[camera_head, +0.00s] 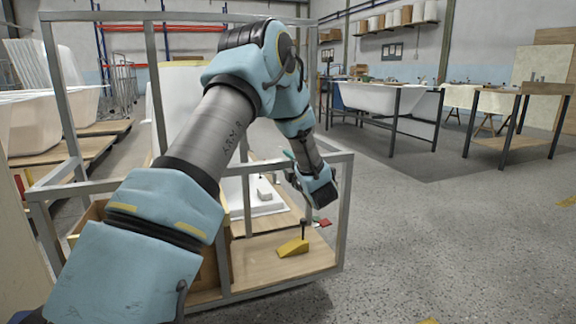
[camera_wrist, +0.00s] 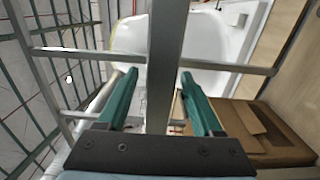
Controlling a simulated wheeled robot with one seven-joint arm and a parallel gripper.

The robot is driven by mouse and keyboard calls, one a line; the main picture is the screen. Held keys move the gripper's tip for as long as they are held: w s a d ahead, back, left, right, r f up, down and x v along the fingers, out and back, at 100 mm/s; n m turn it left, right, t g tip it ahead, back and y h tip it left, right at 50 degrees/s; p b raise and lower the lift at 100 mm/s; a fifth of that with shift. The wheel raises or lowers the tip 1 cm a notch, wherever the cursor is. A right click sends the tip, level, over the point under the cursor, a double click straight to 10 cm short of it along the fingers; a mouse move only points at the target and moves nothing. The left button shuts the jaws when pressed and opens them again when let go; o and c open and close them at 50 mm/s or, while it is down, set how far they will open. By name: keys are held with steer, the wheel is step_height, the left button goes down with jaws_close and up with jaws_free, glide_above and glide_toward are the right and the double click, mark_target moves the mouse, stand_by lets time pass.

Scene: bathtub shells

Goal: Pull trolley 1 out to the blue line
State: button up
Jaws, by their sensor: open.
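A trolley with a grey tube frame (camera_head: 345,215) and a wooden deck (camera_head: 310,265) stands in front of me; I see no number on it. My gripper (camera_head: 289,161) is at its rail near the right end. In the wrist view my gripper (camera_wrist: 158,75) is open, with its two green fingers on either side of a grey frame bar (camera_wrist: 165,50); I cannot tell whether they touch it. White shells (camera_wrist: 215,40) lie within the frame, beside a brown cardboard box (camera_wrist: 270,135). My arm hides much of the trolley. No blue line shows on the floor.
A yellow wedge (camera_head: 293,247) sits on the deck. White tubs (camera_head: 35,115) on pallets stand at the left. A tub on a dark stand (camera_head: 392,125) and a workbench (camera_head: 510,105) stand behind right. Grey floor (camera_head: 440,225) at the right is clear, with yellow marks.

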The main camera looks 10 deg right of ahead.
steer(key=shift+c, duration=0.2)
jaws_close()
stand_by(1.1)
